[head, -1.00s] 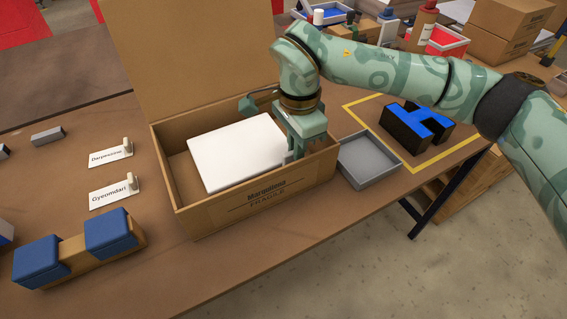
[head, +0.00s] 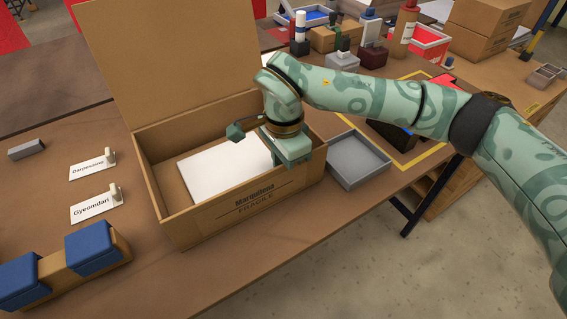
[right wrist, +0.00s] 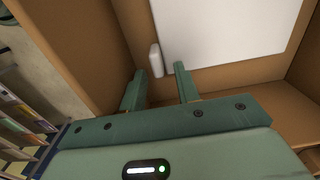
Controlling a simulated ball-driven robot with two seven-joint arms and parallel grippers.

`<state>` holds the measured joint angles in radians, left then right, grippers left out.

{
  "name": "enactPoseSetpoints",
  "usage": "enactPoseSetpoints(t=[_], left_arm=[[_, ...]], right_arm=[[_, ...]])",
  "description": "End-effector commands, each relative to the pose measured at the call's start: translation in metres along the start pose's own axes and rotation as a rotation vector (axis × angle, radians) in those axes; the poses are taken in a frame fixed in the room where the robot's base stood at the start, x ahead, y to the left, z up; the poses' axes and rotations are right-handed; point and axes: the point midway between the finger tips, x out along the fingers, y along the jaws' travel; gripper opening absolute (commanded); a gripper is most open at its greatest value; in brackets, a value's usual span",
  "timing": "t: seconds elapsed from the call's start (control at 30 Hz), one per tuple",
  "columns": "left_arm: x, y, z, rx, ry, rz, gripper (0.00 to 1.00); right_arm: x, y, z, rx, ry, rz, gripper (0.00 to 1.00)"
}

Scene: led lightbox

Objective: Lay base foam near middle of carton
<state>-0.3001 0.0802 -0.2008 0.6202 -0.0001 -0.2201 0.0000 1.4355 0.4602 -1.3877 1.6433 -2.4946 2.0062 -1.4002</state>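The open carton (head: 200,222) stands on the table with its lid flap up at the back. The white base foam (head: 218,168) lies inside, low and about flat, with brown floor showing to its left. My right gripper (head: 291,161) points down at the carton's right end, by the foam's right edge. In the right wrist view the two fingers (right wrist: 159,69) are apart, with a small white tab (right wrist: 156,60) of the foam (right wrist: 225,30) between and beyond their tips. A gap shows beside the tab. My left gripper is not in view.
A grey tray (head: 357,160) sits just right of the carton. A blue-padded block (head: 65,268) and name cards (head: 92,167) are to the left. A dark and blue part in a yellow square lies partly behind my arm. Bottles and boxes (head: 490,20) fill the back right.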

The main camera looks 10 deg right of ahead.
Motion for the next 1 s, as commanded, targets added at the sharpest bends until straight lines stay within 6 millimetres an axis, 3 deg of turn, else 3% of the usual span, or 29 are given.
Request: enactPoseSetpoints(t=[0.17, 0.6, 0.77, 1.0], left_arm=[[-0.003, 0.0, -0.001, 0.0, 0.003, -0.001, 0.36], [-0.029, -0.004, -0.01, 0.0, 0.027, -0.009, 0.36], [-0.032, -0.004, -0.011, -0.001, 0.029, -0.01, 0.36], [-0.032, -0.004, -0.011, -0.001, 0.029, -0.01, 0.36]], right_arm=[[-0.011, 0.0, 0.0, 0.001, 0.002, -0.003, 0.32], [-0.106, 0.0, 0.0, 0.001, 0.002, -0.004, 0.32], [-0.121, 0.0, 0.0, 0.001, 0.001, -0.002, 0.32], [-0.123, 0.0, 0.0, 0.001, 0.0, 0.001, 0.32]])
